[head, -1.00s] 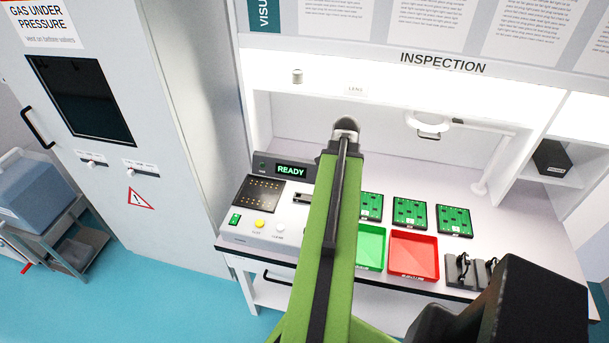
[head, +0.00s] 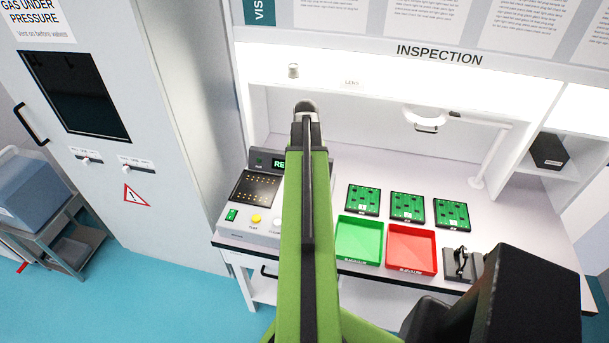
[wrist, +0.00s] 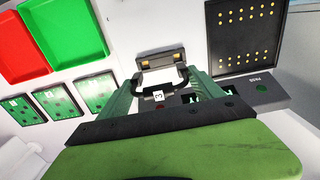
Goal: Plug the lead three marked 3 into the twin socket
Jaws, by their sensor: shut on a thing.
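In the wrist view, my gripper (wrist: 160,78) has its two green fingers shut on a dark lead with a white tag marked 3 (wrist: 158,96). The twin socket (wrist: 161,59), a dark bar with a brass-coloured contact near each end, lies just beyond the fingertips, roughly in line with the lead. The lead looks apart from the socket, but I cannot tell its height above the bench. In the head view, my own arm hides the gripper, the lead and the socket.
The tester panel (head: 257,190) with its pin field is left of my arm. Green (head: 359,239) and red (head: 412,249) trays and several circuit boards (head: 407,207) lie to the right. A dark rack (head: 455,264) with a black lead stands farther right, partly covered.

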